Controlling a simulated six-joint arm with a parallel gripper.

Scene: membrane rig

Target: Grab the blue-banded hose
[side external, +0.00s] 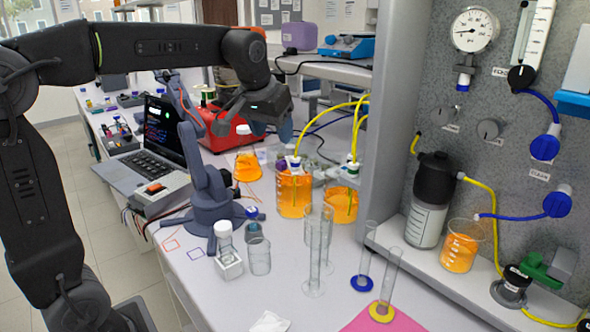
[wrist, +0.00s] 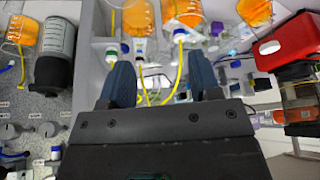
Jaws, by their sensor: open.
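Two yellow hoses arch above the orange-filled bottles in the side view. One hose (side external: 322,112) runs down to the left bottle (side external: 294,193), with a white and blue fitting (side external: 293,164) at its lower end. The other hose (side external: 356,128) drops to the right bottle (side external: 341,199), with a green fitting near its top. My gripper (side external: 285,128) is open and empty, left of the hoses and above the left bottle. In the wrist view my open fingers (wrist: 162,88) have yellow hose (wrist: 146,90) beyond their gap.
The rig panel (side external: 480,140) with gauge, knobs and blue hoses stands right, behind a grey post (side external: 392,110). Glass cylinders (side external: 318,250) stand in front of the bottles. An orange flask (side external: 247,165) and small grey-blue arm (side external: 208,190) stand left.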

